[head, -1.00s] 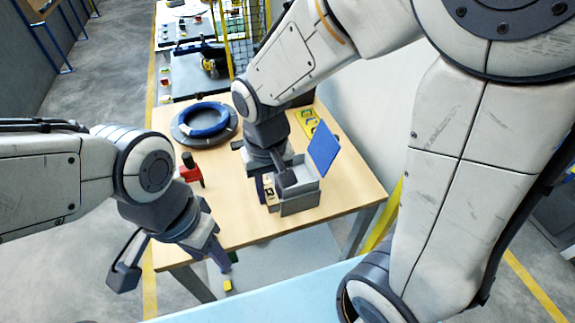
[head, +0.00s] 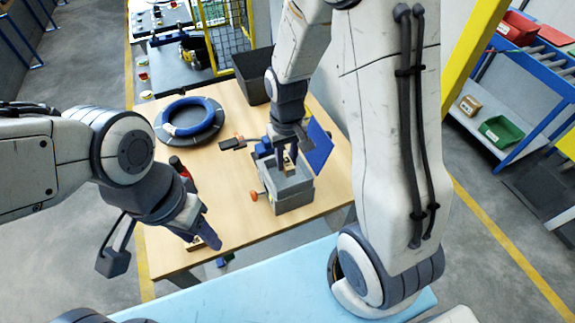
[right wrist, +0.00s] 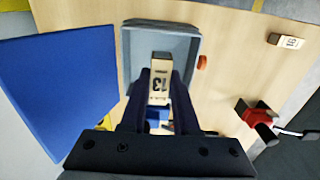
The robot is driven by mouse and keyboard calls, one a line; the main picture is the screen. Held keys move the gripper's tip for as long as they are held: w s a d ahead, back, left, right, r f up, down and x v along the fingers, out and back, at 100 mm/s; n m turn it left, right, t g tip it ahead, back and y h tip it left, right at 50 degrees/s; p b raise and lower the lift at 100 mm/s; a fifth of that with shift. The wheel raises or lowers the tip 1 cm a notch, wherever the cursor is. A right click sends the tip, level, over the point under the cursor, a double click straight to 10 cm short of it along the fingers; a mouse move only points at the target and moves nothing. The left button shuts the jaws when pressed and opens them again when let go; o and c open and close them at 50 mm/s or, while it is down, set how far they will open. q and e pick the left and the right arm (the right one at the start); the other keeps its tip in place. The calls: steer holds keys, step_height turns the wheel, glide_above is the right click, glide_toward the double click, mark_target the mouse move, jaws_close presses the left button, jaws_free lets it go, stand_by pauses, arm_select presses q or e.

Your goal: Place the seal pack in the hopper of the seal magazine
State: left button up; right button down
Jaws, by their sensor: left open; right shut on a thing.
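The seal magazine is a grey open-topped box (head: 293,200) on the wooden table, with its blue lid (head: 318,147) standing open. Its hopper rim also shows in the right wrist view (right wrist: 128,45). My right gripper (head: 287,168) is shut on the seal pack (right wrist: 160,85), a small tan box marked 13. The pack is over the hopper opening; I cannot tell whether its lower end is below the rim. My left gripper (head: 205,238) is open at the table's front left edge, near a second small tan box (right wrist: 289,41).
A blue coil (head: 190,118) lies at the table's back left. A dark bin (head: 254,76) stands at the back. An orange knob (head: 254,196) is at the magazine's left side. A red and black tool (right wrist: 258,113) lies on the table.

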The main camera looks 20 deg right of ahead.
mark_target(287, 170)
step_height(287, 170, down, 4)
steer(key=shift+d+r+p, duration=0.15)
steer(key=shift+p, duration=0.25)
steer(key=shift+f, duration=0.2)
steer(key=shift+f, duration=0.2)
steer(key=c, duration=0.7)
jaws_free()
steer(key=shift+o, duration=0.2)
steer(key=shift+r, duration=0.1)
